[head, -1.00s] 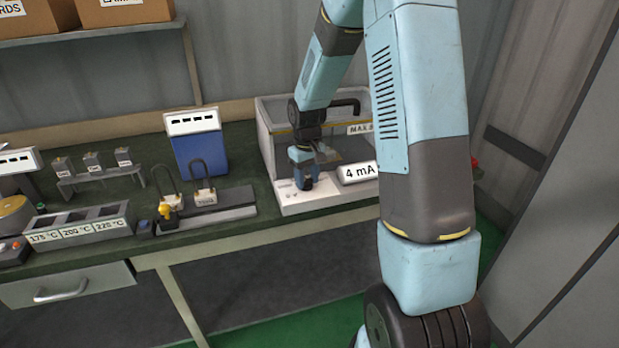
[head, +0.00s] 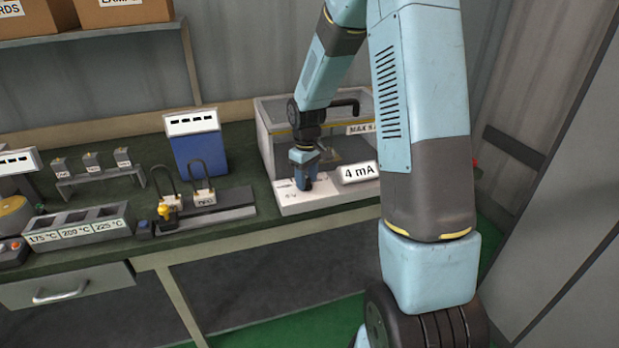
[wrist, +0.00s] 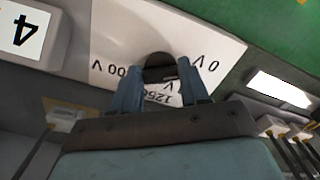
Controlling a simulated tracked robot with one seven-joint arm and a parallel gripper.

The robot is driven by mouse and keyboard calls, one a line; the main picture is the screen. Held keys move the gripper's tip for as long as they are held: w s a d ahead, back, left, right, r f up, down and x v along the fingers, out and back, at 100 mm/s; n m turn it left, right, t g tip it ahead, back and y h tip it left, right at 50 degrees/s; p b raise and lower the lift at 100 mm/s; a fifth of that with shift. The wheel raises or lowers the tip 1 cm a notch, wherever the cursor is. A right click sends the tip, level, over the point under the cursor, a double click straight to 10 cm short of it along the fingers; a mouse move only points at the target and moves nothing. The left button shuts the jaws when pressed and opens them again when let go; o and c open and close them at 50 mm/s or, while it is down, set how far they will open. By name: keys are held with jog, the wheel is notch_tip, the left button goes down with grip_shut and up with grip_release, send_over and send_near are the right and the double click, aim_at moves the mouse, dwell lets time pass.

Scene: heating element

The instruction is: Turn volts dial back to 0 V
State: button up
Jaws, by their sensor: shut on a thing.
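The volts dial is a dark round knob (wrist: 160,68) on the white panel (wrist: 195,35) in the wrist view. My gripper (wrist: 160,90) has its two blue fingers on either side of the knob and is shut on it. Voltage markings are printed around the knob, with "0 V" to its right in this view; a label behind the fingers is partly covered. In the head view my gripper (head: 304,182) points down onto the white panel (head: 300,205), and the dial is mostly hidden there.
A "4 mA" display (head: 358,172) stands just right of my gripper. A clear-walled box (head: 277,120) is behind it. A blue display unit (head: 198,150) and a rail with two padlock-like pieces stand to the left. A slotted temperature rack (head: 80,231) is farther left.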

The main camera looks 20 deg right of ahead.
aim_at(307, 181)
jog(key=o, duration=1.1)
jog(key=shift+c, duration=0.2)
jog(key=shift+r, duration=0.1)
notch_tip(307, 181, up, 14)
jog(key=shift+f, duration=0.25)
